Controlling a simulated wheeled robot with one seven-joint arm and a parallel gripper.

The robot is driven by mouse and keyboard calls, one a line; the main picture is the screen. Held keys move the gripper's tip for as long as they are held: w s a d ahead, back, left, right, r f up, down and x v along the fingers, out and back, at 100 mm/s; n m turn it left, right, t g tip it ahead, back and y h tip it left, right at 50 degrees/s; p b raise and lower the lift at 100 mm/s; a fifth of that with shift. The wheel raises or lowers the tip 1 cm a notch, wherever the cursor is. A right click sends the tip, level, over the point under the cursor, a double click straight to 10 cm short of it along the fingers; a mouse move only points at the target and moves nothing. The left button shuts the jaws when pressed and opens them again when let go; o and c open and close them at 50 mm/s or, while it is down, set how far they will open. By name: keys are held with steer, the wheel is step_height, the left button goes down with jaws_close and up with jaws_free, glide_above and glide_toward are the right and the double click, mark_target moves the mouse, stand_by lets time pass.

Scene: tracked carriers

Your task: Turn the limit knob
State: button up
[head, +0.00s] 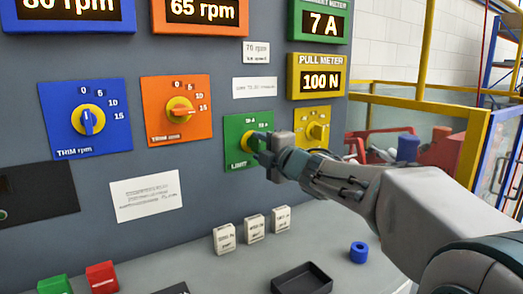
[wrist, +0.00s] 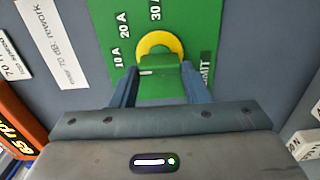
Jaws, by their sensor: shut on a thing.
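The limit knob is on a green panel (head: 235,153) marked LIMIT on the grey console face, with a yellow ring (head: 251,138) around it. In the wrist view the green knob (wrist: 160,66) sits in front of the yellow ring (wrist: 157,41), with 10 A, 20 A and 30 A printed beside it. My gripper (head: 262,149) is at the panel in the head view. In the wrist view its two fingers (wrist: 158,76) are on either side of the knob, shut on it. In the head view my fingers mostly hide the knob.
A blue TRIM rpm dial (head: 88,121), an orange dial (head: 180,109) and a yellow dial (head: 317,130) are on the same face. The shelf below holds white blocks (head: 253,230), a black tray (head: 302,280), a blue ring (head: 358,252) and a red block (head: 102,277).

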steer(key=o, duration=1)
steer(key=p+v, duration=0.1)
steer(key=v, duration=1.3)
